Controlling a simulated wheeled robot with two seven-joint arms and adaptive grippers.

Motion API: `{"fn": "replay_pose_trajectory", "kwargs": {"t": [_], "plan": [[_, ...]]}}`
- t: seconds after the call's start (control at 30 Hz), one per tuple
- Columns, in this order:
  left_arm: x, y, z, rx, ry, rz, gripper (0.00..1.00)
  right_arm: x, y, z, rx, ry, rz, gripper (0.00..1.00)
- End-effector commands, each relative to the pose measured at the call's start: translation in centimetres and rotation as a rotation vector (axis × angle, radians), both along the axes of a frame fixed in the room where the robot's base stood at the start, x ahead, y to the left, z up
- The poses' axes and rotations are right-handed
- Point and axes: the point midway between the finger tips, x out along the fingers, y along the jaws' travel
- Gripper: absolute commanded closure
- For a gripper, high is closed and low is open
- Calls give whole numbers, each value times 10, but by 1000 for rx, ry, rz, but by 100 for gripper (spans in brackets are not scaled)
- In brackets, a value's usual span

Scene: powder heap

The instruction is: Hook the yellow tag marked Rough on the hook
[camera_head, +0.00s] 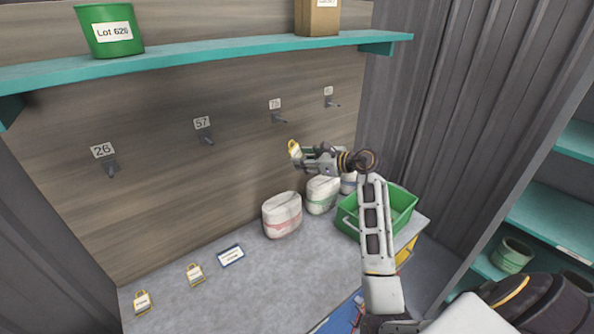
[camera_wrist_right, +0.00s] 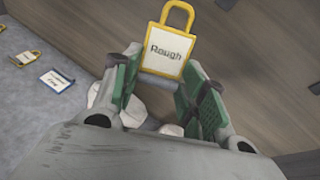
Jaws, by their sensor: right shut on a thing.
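The yellow tag marked Rough (camera_wrist_right: 166,50) has a white face and a loop at its top. My right gripper (camera_wrist_right: 156,75) is shut on its lower edge, with the loop pointing up and free. In the head view the tag (camera_head: 294,150) is held in the air by my right gripper (camera_head: 304,154), in front of the wooden wall. Several hooks are on that wall, with labels: 26 (camera_head: 112,170), 57 (camera_head: 207,138), 75 (camera_head: 280,119) and a far right one (camera_head: 333,104) whose label is too small to read. The tag is apart from all of them. My left gripper is not in view.
Two yellow-framed tags (camera_head: 195,274) (camera_head: 142,302) and a blue-framed tag (camera_head: 231,255) lie on the grey surface. A teal shelf (camera_head: 215,50) with a green bucket (camera_head: 111,39) overhangs the hooks.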

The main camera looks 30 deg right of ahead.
Motion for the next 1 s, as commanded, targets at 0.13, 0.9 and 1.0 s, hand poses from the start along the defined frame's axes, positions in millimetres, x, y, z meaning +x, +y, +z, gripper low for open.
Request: {"fn": "replay_pose_trajectory", "kwargs": {"t": [0.13, 0.9, 1.0], "plan": [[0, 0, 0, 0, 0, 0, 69, 3, -9, 10, 17, -50, -91, 70], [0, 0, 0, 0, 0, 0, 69, 8, -28, 34, 85, -311, -257, 70], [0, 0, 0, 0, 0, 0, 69, 8, -28, 34, 87, -317, -256, 70]]}}
